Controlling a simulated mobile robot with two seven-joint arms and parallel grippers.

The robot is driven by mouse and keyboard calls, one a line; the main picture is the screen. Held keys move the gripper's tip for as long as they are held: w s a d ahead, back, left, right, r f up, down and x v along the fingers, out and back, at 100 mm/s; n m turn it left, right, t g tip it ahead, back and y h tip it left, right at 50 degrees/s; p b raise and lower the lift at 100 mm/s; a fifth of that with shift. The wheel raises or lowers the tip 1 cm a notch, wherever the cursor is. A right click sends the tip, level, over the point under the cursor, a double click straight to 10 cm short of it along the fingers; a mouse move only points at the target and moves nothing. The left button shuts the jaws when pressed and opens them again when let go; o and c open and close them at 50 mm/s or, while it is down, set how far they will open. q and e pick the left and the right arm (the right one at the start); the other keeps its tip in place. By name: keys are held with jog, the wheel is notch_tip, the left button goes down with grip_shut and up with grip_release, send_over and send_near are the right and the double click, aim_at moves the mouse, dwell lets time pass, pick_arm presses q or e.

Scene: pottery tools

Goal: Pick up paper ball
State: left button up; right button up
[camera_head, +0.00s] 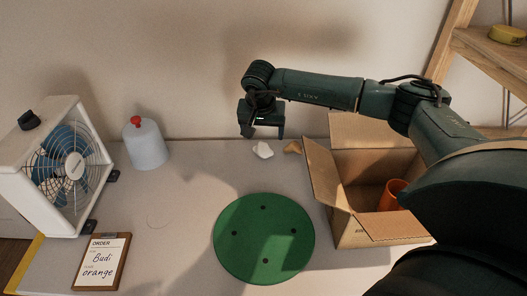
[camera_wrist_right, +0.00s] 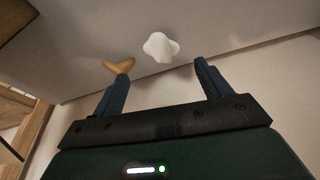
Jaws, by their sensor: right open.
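A small crumpled white paper ball (camera_head: 263,149) lies on the grey table near its back edge. It also shows in the right wrist view (camera_wrist_right: 160,47), beyond the fingertips and between their lines. My right gripper (camera_head: 262,136) hangs above and close to the paper ball in the head view, pointing down. Its two fingers are spread apart and empty in the wrist view (camera_wrist_right: 160,72). My left gripper is not in view.
A tan, curved piece (camera_head: 293,147) lies just right of the paper ball. An open cardboard box (camera_head: 347,229) with an orange cup (camera_head: 391,196) inside stands at right. A green disc (camera_head: 264,222) lies in front.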

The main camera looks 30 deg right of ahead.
aim_at(264, 146)
jog(key=x, duration=0.8)
jog(key=shift+w+d+f+p, duration=0.1)
jog(key=shift+w+f+p, duration=0.05)
jog(key=shift+f+p, duration=0.2)
jog(key=shift+w+f, duration=0.1)
jog(key=shift+f, duration=0.25)
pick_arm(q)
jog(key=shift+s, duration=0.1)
pick_arm(e)
jog(key=c, duration=1)
notch_tip(264, 146, up, 10)
jog(key=shift+d+f, duration=0.1)
jog(key=s+d+r+p, duration=0.3)
jog(key=s+r+p, duration=0.55)
jog(key=s, duration=0.65)
pick_arm(q)
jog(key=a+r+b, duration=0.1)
jog(key=b, duration=0.4)
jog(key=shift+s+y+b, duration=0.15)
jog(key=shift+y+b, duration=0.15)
pick_arm(e)
jog(key=s+d, duration=0.1)
jog(key=s, duration=0.3)
jog(key=s+d, duration=0.1)
jog(key=s, duration=0.4)
jog(key=s+d, duration=0.1)
jog(key=s, duration=0.4)
jog(key=shift+s+d+r, duration=0.2)
jog(key=shift+d+r, duration=0.05)
jog(key=shift+r, duration=0.1)
